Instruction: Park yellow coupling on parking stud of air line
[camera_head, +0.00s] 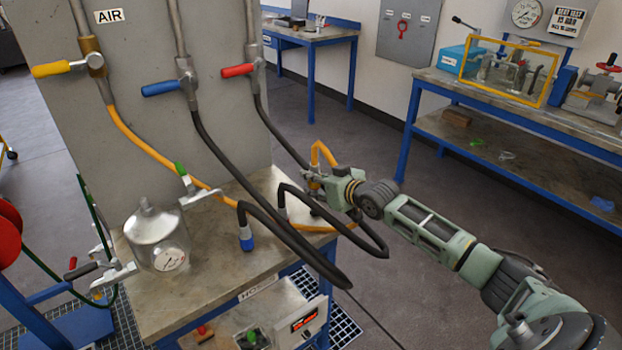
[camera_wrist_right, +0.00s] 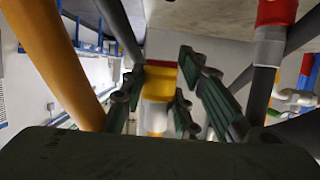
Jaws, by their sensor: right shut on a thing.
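My right gripper (camera_head: 318,184) is at the right end of the bench, beside the grey panel. In the right wrist view its fingers (camera_wrist_right: 160,84) are shut on the yellow coupling (camera_wrist_right: 157,86), which has a red band at its top. In the head view the coupling is mostly hidden by the gripper. A yellow hose (camera_head: 150,150) runs from the yellow-handled valve (camera_head: 66,67) on the AIR panel and loops up above the gripper (camera_head: 324,150). I cannot make out the parking stud. My left gripper is not in view.
A blue-tipped coupling (camera_head: 246,240) hangs over the bench top (camera_head: 205,245) on a black hose. Black hoses (camera_head: 300,240) cross in front of my right gripper. A steel vessel with a gauge (camera_head: 157,237) stands at left. A red coupling (camera_wrist_right: 276,14) shows in the right wrist view.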

